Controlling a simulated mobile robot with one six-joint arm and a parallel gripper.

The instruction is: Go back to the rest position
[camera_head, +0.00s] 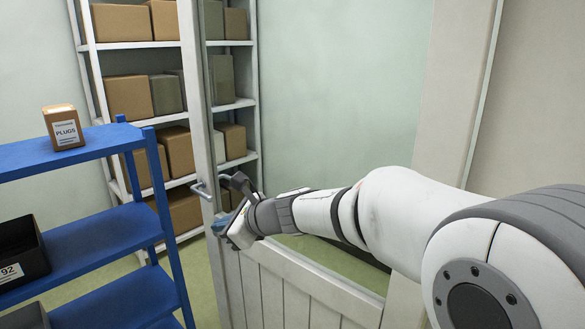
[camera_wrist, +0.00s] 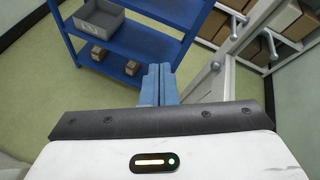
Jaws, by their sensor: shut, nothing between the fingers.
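My gripper (camera_head: 219,226) is at the end of my outstretched white arm, close to the handle (camera_head: 202,188) of a white door (camera_head: 270,290). In the wrist view its two blue-grey fingers (camera_wrist: 159,84) are pressed together with nothing between them. The wrist view shows a metal handle (camera_wrist: 268,42) on the door, up and right of the fingers and apart from them. In the head view my gripper overlaps the door edge; whether it touches the door cannot be told there.
A blue shelf rack (camera_head: 112,240) stands at the left with a PLUGS box (camera_head: 64,128) on top and a dark bin (camera_head: 20,252) below. A white rack (camera_head: 98,88) of brown boxes stands behind the door edge. Green floor (camera_wrist: 110,100) is free below the wrist.

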